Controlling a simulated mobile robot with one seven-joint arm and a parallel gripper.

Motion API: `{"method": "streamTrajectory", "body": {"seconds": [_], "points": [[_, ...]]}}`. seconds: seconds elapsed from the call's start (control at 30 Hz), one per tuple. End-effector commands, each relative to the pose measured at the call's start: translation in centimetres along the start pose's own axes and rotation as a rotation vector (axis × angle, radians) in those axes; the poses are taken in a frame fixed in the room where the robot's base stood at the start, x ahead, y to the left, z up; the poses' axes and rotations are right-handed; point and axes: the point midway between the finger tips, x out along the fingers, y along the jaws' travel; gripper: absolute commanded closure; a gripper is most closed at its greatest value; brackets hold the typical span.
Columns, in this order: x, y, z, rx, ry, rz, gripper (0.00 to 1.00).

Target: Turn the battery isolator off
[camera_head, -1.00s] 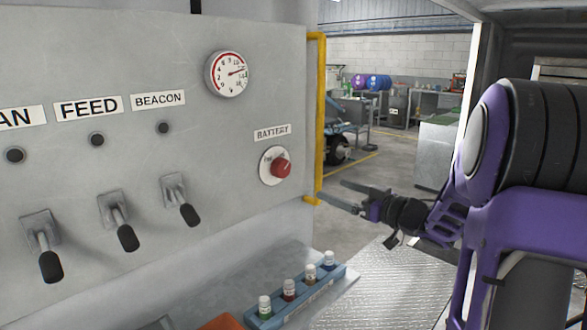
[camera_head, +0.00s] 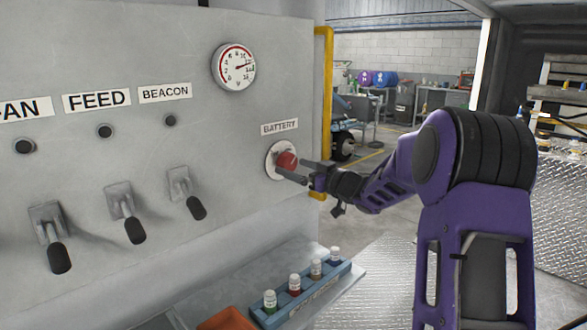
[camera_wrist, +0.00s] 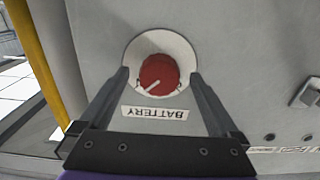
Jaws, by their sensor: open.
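The battery isolator is a red round knob (camera_head: 287,160) on a white disc (camera_head: 272,167) under the BATTERY label (camera_head: 279,127), on the grey panel. In the wrist view, the knob (camera_wrist: 159,75) sits between the tips of my two fingers, with a white pointer line slanting across its lower left. My gripper (camera_head: 296,171) is open, with one finger on either side of the knob. In the wrist view, gaps show between the knob and both fingers of my gripper (camera_wrist: 159,82). The disc's markings are too small to read here.
Black-handled levers (camera_head: 133,228) stick out of the panel to the left. A gauge (camera_head: 234,67) sits above. A yellow pipe (camera_head: 323,90) runs up the panel's right edge. A blue rack of small bottles (camera_head: 305,293) stands on the shelf below.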

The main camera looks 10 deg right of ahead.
Motion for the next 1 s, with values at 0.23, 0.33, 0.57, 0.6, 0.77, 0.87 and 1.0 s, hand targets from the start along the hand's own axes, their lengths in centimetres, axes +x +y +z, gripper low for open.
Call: {"method": "streamTrajectory", "body": {"seconds": [0.23, 0.33, 0.57, 0.6, 0.77, 0.87, 1.0], "points": [[1.19, 0.02, 0.01, 0.000, -0.001, 0.001, 0.03], [1.19, 0.02, 0.01, 0.000, -0.001, 0.001, 0.03], [1.17, 0.01, 0.01, 0.000, -0.001, 0.001, 0.26], [1.17, 0.01, 0.01, 0.000, -0.001, 0.001, 0.33], [1.16, 0.01, 0.01, 0.000, -0.001, 0.001, 0.62], [1.16, 0.01, 0.01, -0.001, -0.001, 0.001, 0.80], [1.15, 0.01, 0.02, -0.002, 0.000, 0.001, 0.88]]}}
